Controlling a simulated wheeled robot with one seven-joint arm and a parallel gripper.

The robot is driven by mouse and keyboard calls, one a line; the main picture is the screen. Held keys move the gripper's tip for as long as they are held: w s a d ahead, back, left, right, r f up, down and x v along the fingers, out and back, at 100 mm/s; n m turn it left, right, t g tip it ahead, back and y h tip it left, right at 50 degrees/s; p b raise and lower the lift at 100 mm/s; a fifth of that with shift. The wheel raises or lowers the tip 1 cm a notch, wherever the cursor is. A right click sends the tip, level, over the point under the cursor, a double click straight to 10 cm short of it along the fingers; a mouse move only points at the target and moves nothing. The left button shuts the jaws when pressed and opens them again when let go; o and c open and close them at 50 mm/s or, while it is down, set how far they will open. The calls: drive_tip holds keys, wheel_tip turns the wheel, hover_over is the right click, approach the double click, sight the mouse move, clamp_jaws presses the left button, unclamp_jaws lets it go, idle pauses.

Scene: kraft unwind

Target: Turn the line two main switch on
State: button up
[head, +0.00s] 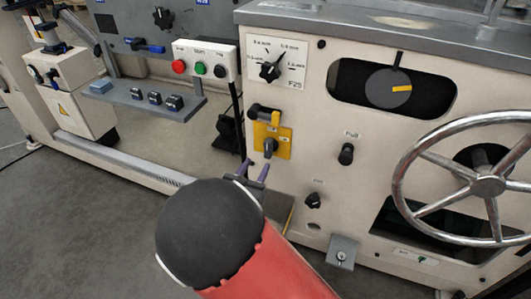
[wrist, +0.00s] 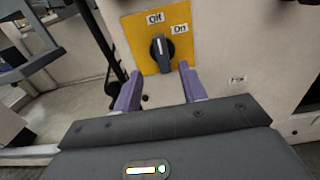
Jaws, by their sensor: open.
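A black rotary switch knob (head: 269,147) sits on a yellow plate (head: 284,142) on the cream machine front in the head view. The wrist view shows the knob (wrist: 162,48) upright, its white mark pointing up toward the label "Off" (wrist: 155,18). The label "On" (wrist: 180,29) is to its upper right. No line number is legible on the plate. My gripper (head: 254,169) is open and empty, just below and in front of the knob. In the wrist view its purple fingers (wrist: 160,82) point toward the knob, one to each side, apart from it.
A black lever (head: 262,112) with an orange end sticks out just above the plate. A black dial (head: 270,71) is higher up. A black knob (head: 346,154) and a large metal handwheel (head: 488,186) are to the right. A button box (head: 205,61) and grey shelf (head: 140,103) are left.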

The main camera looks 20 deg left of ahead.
sight(267, 150)
drive_tip(key=w, duration=0.7)
drive_tip(key=shift+d, duration=0.35)
drive_tip(key=shift+c, duration=0.4)
clamp_jaws()
